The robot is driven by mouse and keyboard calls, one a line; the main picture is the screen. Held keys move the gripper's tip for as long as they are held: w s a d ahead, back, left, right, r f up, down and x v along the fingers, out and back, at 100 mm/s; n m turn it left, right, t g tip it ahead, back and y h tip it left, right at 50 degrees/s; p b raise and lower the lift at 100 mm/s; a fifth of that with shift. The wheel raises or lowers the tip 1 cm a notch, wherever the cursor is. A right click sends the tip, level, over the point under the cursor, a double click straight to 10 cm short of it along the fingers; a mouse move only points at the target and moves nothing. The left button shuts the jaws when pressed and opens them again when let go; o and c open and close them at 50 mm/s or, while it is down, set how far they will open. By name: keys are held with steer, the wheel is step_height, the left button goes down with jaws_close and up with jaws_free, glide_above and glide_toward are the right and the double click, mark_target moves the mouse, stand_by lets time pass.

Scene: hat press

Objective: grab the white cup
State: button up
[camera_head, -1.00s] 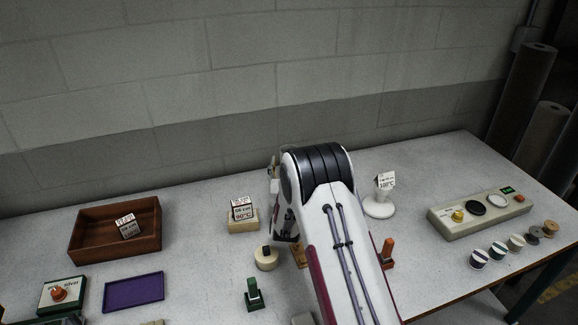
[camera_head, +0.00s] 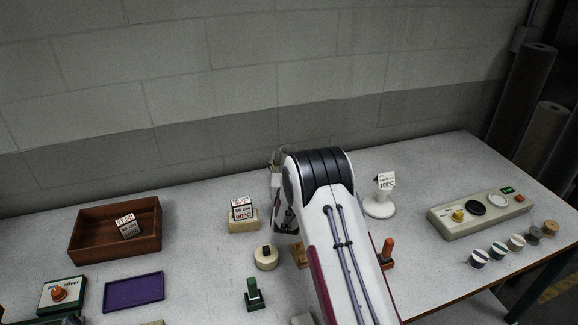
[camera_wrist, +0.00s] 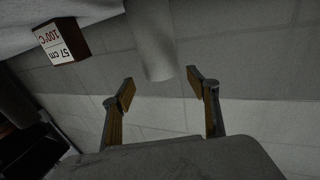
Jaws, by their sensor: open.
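A plain white, rounded, cylinder-like thing (camera_wrist: 152,40) shows at the top of the wrist view. It may be the white cup, but its rim is out of view and I cannot be sure. My gripper (camera_wrist: 160,88) is open, with its two tan-padded fingers apart. The white thing's near end lies ahead of the gap between the fingertips, and nothing is held. In the head view my arm hides most of the gripper and I make out no clear white cup.
A card block (camera_wrist: 61,41) marked 57 cm and 100°C is left of the white thing in the wrist view. In the head view stand a wooden tray (camera_head: 92,253), a purple pad (camera_head: 134,291), a white stand (camera_head: 379,207), a control panel (camera_head: 444,221) and several spools.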

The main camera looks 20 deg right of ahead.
mark_target(289, 150)
steer(key=shift+w, duration=0.1)
steer(key=shift+x, duration=2.5)
steer(key=shift+a, duration=0.1)
steer(key=c, duration=1.6)
steer(key=shift+r, duration=5)
